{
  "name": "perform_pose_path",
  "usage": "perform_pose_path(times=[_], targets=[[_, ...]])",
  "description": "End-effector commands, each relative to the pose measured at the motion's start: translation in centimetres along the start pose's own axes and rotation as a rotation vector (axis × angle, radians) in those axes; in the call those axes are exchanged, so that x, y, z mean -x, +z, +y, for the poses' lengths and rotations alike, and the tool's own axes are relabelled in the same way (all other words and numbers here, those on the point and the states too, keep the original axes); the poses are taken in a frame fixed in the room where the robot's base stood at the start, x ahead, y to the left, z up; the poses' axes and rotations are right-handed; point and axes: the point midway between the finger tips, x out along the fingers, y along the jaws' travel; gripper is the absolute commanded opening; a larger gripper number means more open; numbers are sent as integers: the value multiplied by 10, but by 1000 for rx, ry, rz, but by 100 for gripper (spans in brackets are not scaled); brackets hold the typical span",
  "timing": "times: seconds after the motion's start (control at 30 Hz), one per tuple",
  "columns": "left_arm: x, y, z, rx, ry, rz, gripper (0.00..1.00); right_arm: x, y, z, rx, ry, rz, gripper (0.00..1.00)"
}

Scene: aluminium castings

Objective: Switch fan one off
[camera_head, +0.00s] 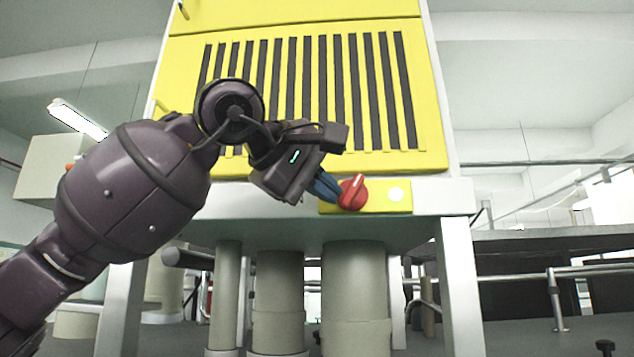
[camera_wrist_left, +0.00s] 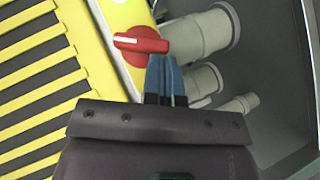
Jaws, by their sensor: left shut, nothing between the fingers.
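A red rotary knob (camera_head: 352,192) with a white pointer line sits on a yellow switch plate (camera_head: 378,204) at the lower front of the machine. In the head view its pointer line stands near upright, leaning a little right. A round white lamp or button (camera_head: 397,194) is on the plate to its right. My left gripper (camera_head: 332,190) is shut, with its blue fingertips beside the knob's left side. In the left wrist view the fingertips (camera_wrist_left: 166,62) are at the edge of the red knob (camera_wrist_left: 141,41); I cannot tell whether they touch it. My right gripper is not in view.
The machine has a yellow slatted panel (camera_head: 310,90) above the switch plate. Thick grey pipes (camera_head: 355,290) stand under it between white legs (camera_head: 460,285). A dark bench with a metal rail (camera_head: 560,275) is at the right. Open air lies in front of the plate.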

Motion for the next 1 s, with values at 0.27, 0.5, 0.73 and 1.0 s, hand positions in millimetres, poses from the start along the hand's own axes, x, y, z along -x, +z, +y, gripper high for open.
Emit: perform_pose_path(times=[0.27,0.5,0.73,1.0], targets=[[0,0,0,3,3,0,0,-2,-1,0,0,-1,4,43],[-1,1,-3,37,36,1,0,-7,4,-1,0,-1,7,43],[-1,1,-4,59,58,1,0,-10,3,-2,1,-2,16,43],[-2,2,-6,94,93,0,0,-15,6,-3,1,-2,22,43]])
